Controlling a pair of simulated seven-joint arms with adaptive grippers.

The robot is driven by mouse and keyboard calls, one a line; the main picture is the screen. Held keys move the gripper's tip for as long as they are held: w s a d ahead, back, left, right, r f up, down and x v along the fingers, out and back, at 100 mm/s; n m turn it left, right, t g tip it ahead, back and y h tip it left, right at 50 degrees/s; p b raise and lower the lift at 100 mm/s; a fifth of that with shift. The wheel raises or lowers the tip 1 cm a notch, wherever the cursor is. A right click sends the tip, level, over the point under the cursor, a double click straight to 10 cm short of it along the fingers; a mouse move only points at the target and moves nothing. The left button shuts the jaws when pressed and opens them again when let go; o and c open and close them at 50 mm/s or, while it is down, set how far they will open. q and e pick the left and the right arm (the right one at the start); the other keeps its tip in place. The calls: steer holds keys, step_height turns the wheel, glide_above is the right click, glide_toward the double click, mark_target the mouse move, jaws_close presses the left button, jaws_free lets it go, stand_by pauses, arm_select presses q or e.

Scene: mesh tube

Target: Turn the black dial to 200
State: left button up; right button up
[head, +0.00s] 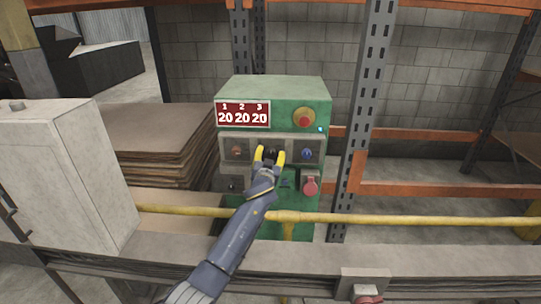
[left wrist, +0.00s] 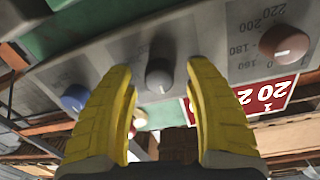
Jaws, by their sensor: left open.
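The green control box (head: 285,90) stands in the middle of the head view, with a grey dial panel on its front. The black dial (left wrist: 159,76) sits in the middle of the panel; in the head view my left gripper mostly covers it. My left gripper (head: 269,157) is open in front of it. In the left wrist view, which is upside down, its yellow fingers lie on either side of the dial, with gaps visible. A red display (head: 243,114) reads 20 under each of 1, 2 and 3. The black dial's setting is not readable. My right gripper is out of view.
A brown-red dial (left wrist: 284,43) and a blue dial (left wrist: 75,97) flank the black one. A red button (head: 304,118) sits above and a red plug (head: 310,186) below. A yellow rail (head: 400,219) crosses in front; a grey cabinet (head: 75,175) stands left.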

arm_select(q)
steer(key=shift+w, duration=0.35)
steer(key=shift+c, duration=0.5)
jaws_close()
